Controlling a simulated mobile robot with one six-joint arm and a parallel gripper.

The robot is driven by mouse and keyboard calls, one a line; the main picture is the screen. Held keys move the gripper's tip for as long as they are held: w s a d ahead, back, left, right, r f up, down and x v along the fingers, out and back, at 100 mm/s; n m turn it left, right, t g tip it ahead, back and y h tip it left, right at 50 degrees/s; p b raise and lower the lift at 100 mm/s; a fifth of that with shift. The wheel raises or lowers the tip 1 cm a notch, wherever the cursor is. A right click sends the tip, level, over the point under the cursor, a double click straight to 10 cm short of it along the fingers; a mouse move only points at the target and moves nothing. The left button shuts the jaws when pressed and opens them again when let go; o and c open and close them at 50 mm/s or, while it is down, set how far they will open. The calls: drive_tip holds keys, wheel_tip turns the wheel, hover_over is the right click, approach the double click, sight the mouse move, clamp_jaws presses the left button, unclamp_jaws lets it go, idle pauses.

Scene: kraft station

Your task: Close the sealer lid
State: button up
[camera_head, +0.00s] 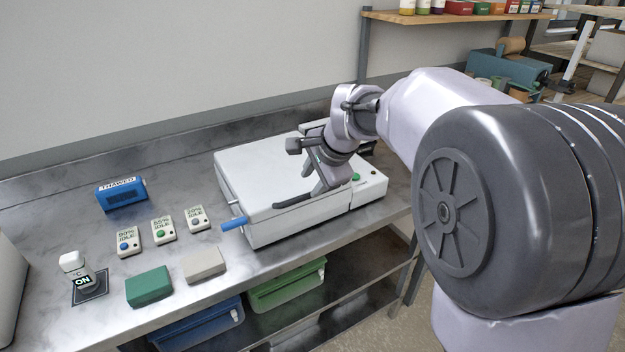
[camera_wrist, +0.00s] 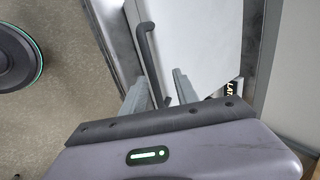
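The sealer (camera_head: 300,221) is a white, boxy machine on the steel counter. Its flat white lid (camera_head: 262,172) looks down or nearly down over the body; I cannot tell whether it is fully shut. A dark bar handle (camera_head: 292,201) is at the lid's front edge. The lid (camera_wrist: 205,40) and handle (camera_wrist: 148,55) also show in the wrist view. My gripper (camera_head: 325,188) is low over the right front of the lid, close to the handle. In the wrist view its two fingers (camera_wrist: 160,84) are apart, with the handle's end between or near them; contact is unclear.
A blue-gripped lever (camera_head: 234,223) sticks out at the sealer's left. Several small cards (camera_head: 162,230), a green block (camera_head: 149,286), a grey block (camera_head: 204,264), a blue THAWED item (camera_head: 121,194) and an ON switch (camera_head: 76,270) are left. Bins sit below.

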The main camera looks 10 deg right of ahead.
drive_tip(key=p+v, duration=0.5)
drive_tip(key=v, duration=1.2)
drive_tip(key=shift+s+f, duration=0.1)
drive_tip(key=s+a+f+n, duration=0.2)
drive_tip(key=s+f+n, duration=0.1)
drive_tip(key=s, duration=0.4)
drive_tip(key=s+a+f+n+b, duration=0.1)
drive_tip(key=s+f+n, duration=0.2)
drive_tip(key=s, duration=0.5)
drive_tip(key=s+a+f+n, duration=0.2)
drive_tip(key=s+f+n, duration=0.2)
drive_tip(key=s, duration=0.4)
drive_tip(key=shift+s+a+f+b, duration=0.2)
drive_tip(key=shift+a+f+b, duration=0.1)
drive_tip(key=shift+f+b, duration=0.1)
drive_tip(key=shift+c, duration=0.3)
